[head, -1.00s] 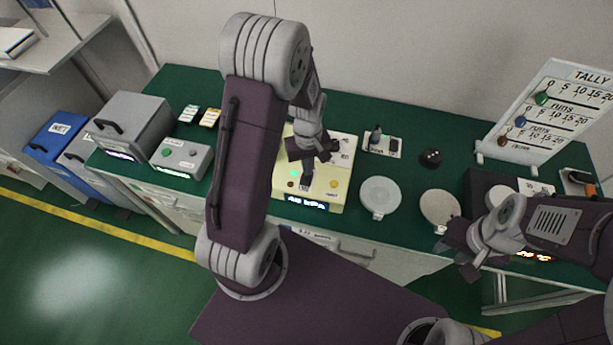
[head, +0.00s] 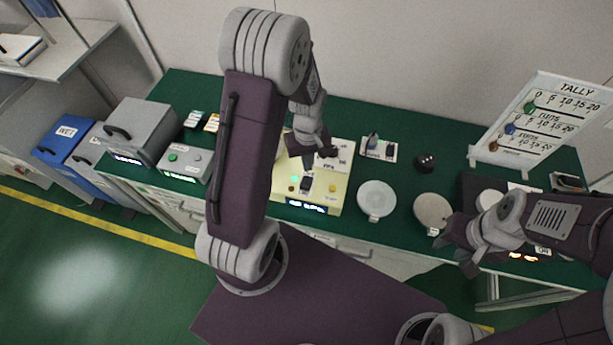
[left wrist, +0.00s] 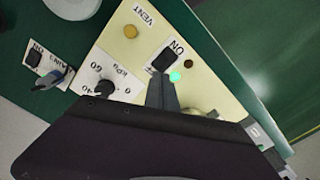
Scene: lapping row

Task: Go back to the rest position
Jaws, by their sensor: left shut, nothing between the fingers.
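My left gripper (head: 308,164) is shut and empty above the cream control box (head: 338,192). Its fingers also show in the left wrist view (left wrist: 160,92), beside the black ON switch (left wrist: 165,60) and a lit green lamp (left wrist: 175,77). In the head view the switch (head: 306,184) shows just below the fingertips, which look clear of it. My right gripper (head: 455,252) is at the right, over the front edge of the green bench (head: 400,165). Its fingers look apart, with nothing seen between them.
Two round discs, one pale (head: 376,199) and one beige (head: 432,212), lie between the grippers. A black knob (head: 425,162) and the tally board (head: 535,125) stand behind. A grey box (head: 140,130) and a button box (head: 185,160) stand left. The floor at the lower left is clear.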

